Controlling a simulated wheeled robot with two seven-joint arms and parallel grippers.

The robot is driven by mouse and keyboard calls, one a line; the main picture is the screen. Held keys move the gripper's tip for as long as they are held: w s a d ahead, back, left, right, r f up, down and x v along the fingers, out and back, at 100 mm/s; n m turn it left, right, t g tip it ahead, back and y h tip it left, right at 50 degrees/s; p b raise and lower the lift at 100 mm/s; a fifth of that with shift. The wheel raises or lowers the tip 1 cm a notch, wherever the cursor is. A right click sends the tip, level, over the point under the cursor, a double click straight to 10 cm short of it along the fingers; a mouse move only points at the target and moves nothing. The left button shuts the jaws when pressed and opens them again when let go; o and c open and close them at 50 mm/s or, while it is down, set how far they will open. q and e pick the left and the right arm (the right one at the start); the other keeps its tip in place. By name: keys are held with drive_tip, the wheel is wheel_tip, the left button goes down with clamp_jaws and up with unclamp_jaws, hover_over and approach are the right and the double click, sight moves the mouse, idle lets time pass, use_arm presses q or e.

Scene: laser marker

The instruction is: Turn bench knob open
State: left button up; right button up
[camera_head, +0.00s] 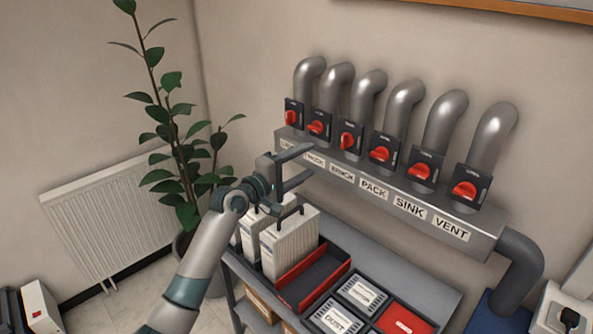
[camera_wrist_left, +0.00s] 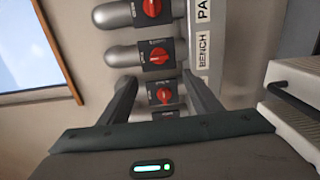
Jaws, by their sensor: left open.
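The bench knob (camera_head: 346,140) is a red knob on a dark square plate, on the third pipe from the left above the BENCH label (camera_head: 342,174). In the left wrist view the bench knob (camera_wrist_left: 157,56) shows beyond the fingertips, level with its BENCH label (camera_wrist_left: 203,54). My left gripper (camera_head: 308,166) is open and empty, in front of the label rail's left part and apart from the knobs. Its two fingers also show in the left wrist view (camera_wrist_left: 158,82), with another red knob (camera_wrist_left: 163,96) seen between them. My right gripper is not in view.
Similar red knobs sit on both sides, such as the pack knob (camera_head: 381,154). The grey manifold (camera_head: 480,232) runs below them. Below my left gripper stand white box filters (camera_head: 290,243) and a red tray (camera_head: 314,277) on a shelf. A plant (camera_head: 185,150) is at left.

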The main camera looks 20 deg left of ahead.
use_arm(q)
drive_tip(key=shift+v, duration=1.4)
